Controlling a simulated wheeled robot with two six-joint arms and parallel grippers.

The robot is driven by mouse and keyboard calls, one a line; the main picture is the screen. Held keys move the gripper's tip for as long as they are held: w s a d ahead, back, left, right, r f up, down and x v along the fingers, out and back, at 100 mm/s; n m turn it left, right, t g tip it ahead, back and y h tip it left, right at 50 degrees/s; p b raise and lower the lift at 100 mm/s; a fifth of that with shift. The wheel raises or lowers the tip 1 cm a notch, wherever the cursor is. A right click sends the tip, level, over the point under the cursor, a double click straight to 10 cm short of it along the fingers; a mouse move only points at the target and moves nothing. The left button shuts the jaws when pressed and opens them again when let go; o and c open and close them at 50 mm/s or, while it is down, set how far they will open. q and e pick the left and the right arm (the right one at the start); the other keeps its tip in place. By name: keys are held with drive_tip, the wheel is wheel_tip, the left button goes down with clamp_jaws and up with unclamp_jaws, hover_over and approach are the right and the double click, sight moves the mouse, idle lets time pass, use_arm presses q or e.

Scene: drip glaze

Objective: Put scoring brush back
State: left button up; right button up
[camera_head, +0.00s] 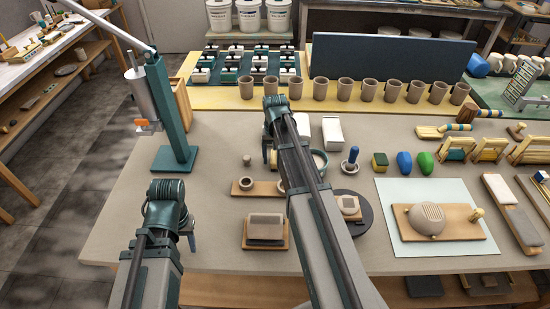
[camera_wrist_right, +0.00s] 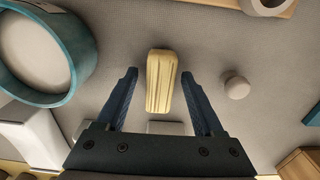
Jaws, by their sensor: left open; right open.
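A pale yellow, ribbed block (camera_wrist_right: 162,80), which looks like the scoring brush, lies on the grey table in the right wrist view. My right gripper (camera_wrist_right: 160,85) is open, with one blue finger on each side of the block and gaps between. I cannot tell its height above the table. In the head view my right gripper (camera_head: 269,150) points down over the mid-table, and my arm hides most of what lies there. My left gripper (camera_head: 190,240) is over the table's front left, partly hidden by its own wrist, with nothing seen in it.
A small round knob (camera_wrist_right: 236,87) stands beside the right gripper. A teal-rimmed bowl (camera_wrist_right: 75,50) is on the other side. A wooden board with rings (camera_head: 258,188) lies in front. A teal press stand (camera_head: 172,110) is at left. A row of cups (camera_head: 345,89) lines the back.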

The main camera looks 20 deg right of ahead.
sight(275, 157)
wheel_tip(275, 157, up, 12)
drive_tip(key=p, duration=1.2)
use_arm(q)
wheel_tip(275, 157, up, 12)
drive_tip(key=shift+r, duration=0.15)
use_arm(e)
drive_tip(key=s+a+n, duration=0.4)
drive_tip(key=s+a, duration=0.6)
drive_tip(key=a, duration=0.2)
drive_tip(key=s+a+n+h, duration=0.1)
drive_tip(key=s+a+n, duration=0.4)
drive_tip(key=s+a, duration=0.4)
drive_tip(key=a, duration=0.3)
drive_tip(key=shift+s+a+r, duration=0.15)
drive_tip(key=shift+s+r, duration=0.05)
drive_tip(key=shift+s, duration=0.2)
